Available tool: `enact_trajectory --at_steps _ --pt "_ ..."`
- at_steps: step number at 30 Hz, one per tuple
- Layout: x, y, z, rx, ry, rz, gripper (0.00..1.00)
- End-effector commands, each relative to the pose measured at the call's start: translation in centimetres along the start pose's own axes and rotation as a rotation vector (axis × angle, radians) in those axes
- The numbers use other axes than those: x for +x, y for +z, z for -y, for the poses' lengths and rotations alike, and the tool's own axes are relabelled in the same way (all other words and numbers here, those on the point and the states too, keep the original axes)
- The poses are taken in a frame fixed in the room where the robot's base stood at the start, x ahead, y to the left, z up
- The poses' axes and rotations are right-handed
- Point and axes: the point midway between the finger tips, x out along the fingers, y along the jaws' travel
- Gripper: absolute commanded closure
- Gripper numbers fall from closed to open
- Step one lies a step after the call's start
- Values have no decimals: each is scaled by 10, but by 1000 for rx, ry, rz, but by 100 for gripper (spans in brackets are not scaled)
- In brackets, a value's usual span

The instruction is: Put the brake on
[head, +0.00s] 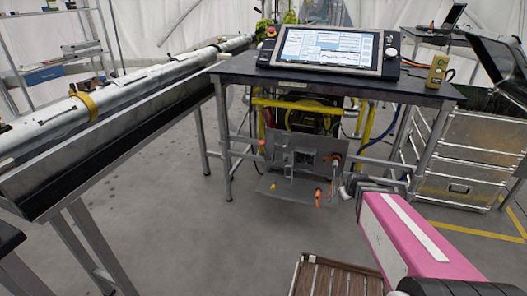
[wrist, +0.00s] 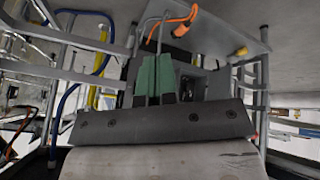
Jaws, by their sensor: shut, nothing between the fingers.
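A grey control panel (head: 296,150) hangs under the dark table and carries several small orange and yellow handles. I cannot tell which one is the brake. My gripper (head: 345,191) is at the panel's right side, close to these handles; contact cannot be made out. In the wrist view my gripper (wrist: 153,78) shows green finger pads together and empty. An orange handle (wrist: 184,24) and a yellow knob (wrist: 240,52) show beyond the fingers there.
The table (head: 330,82) above the panel holds a tablet console (head: 330,50) and a yellow handset (head: 437,70). Metal cases (head: 470,155) stand right. A slatted wooden top (head: 338,278) lies low in front. A long pipe in a trough (head: 110,130) runs left. Floor between is clear.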

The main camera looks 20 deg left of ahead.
Motion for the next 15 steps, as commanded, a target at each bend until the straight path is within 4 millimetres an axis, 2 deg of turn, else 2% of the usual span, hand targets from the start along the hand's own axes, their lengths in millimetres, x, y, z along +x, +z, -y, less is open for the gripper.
enact_trajectory --at_steps 1,6,15 --pt "15 -19 8 -75 17 -59 100" --pt "43 -74 35 -319 110 -261 100" --pt "72 -159 99 -706 359 -588 100"
